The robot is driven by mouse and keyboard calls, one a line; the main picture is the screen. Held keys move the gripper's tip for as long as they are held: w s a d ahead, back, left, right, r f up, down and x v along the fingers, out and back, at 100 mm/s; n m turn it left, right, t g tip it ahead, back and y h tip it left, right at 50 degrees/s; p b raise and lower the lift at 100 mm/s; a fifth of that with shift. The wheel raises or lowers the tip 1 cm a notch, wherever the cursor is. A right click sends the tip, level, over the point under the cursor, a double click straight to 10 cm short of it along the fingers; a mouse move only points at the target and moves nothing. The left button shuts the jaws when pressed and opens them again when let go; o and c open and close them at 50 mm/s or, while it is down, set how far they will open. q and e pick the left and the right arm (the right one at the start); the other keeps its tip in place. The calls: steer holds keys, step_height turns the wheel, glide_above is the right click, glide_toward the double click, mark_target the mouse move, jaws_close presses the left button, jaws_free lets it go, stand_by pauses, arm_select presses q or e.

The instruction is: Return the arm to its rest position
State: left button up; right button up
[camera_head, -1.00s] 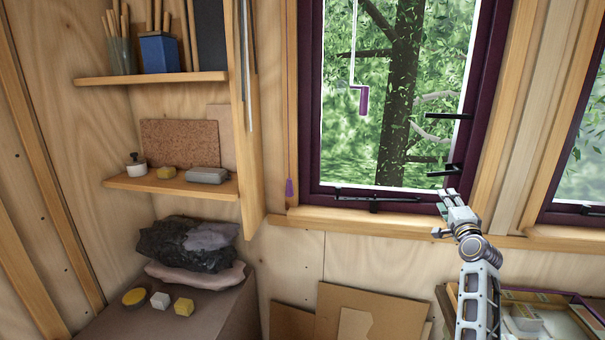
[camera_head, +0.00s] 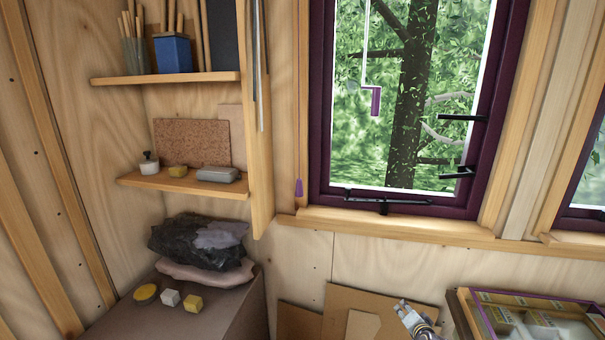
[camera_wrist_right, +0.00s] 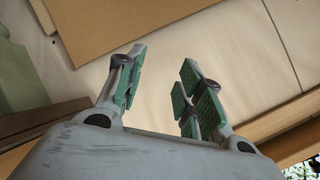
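My right gripper (camera_head: 407,309) shows low in the head view, below the window sill and in front of the boards leaning on the wall. Little of the arm behind it is in the picture. In the right wrist view its two green-padded fingers (camera_wrist_right: 160,92) stand apart with nothing between them, so it is open and empty. Bare plywood wall lies behind the fingers there. My left gripper is in neither view.
The purple-framed window (camera_head: 315,120) has a wooden sill (camera_head: 390,225). Brown boards (camera_head: 352,302) lean below it. A purple-edged case (camera_head: 478,318) stands at lower right.

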steer(key=s+a+f+n+g, duration=0.3)
steer(key=s+a+f, duration=0.1)
steer(key=s+f, duration=0.95)
steer(key=s+a+f+n+g, duration=0.35)
steer(key=s+f, duration=0.75)
steer(key=f, duration=0.5)
steer(key=s+a+f+n+g, duration=0.1)
steer(key=s+f, duration=0.3)
steer(key=s, duration=0.9)
steer(key=s+a+f+n+g, duration=0.1)
steer(key=s+f, duration=0.4)
steer(key=s, duration=0.8)
steer(key=s+a+f+n+g, duration=0.1)
steer(key=s+f+n+g, duration=0.2)
steer(key=s, duration=1)
step_height(320, 180, down, 2)
steer(key=shift+s+a+f+n+y, duration=0.1)
steer(key=shift+s+a+n+y, duration=0.1)
steer(key=shift+a+n+y, duration=0.35)
steer(key=shift+d, duration=0.15)
